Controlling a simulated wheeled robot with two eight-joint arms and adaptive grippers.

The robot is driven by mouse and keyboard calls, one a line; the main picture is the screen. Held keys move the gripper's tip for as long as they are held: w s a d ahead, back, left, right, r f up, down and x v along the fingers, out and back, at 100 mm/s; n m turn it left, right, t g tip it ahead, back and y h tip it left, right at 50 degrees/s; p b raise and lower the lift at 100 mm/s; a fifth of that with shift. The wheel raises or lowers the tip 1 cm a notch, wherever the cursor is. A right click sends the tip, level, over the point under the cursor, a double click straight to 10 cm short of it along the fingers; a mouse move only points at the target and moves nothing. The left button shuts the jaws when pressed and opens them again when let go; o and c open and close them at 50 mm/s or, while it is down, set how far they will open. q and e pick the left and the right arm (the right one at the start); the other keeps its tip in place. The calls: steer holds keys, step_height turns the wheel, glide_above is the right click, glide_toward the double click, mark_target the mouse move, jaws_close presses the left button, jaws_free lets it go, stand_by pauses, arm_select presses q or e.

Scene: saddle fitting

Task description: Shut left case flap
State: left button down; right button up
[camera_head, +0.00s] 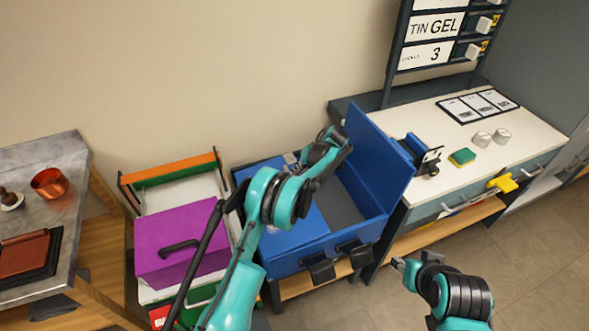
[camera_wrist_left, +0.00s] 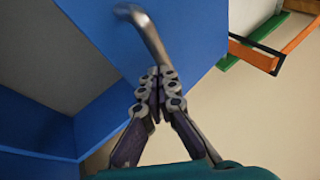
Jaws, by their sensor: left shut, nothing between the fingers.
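The blue case (camera_head: 345,240) stands on a low wooden stand between the purple-lidded box and the white workbench. Its left flap (camera_head: 297,226) lies low over the left half; I cannot tell whether it is fully down. In the left wrist view the flap (camera_wrist_left: 185,30) carries a bent metal handle (camera_wrist_left: 148,32). My left gripper (camera_wrist_left: 155,78) is shut and empty, its tips close to the handle's end; I cannot tell whether they touch. In the head view my left arm hides much of the flap. My right gripper (camera_head: 402,264) is low at the right, away from the case.
The case's right flap (camera_head: 384,150) stands up, open, beside the workbench (camera_head: 450,150). A purple-lidded box (camera_head: 180,245) with an orange rail stands left of the case. A metal table (camera_head: 60,170) is at the far left. Floor (camera_head: 520,265) is clear at the right.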

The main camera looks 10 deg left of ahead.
arm_select(q)
steer(key=shift+w+d+f+b, duration=0.2)
steer(key=shift+d+f+b, duration=0.05)
steer(key=shift+f, duration=0.45)
steer(key=shift+w+d+f+b, duration=0.15)
steer(key=shift+d+f+b, duration=0.05)
steer(key=shift+f, duration=0.5)
steer(key=shift+d+f, duration=0.1)
steer(key=shift+s, duration=0.1)
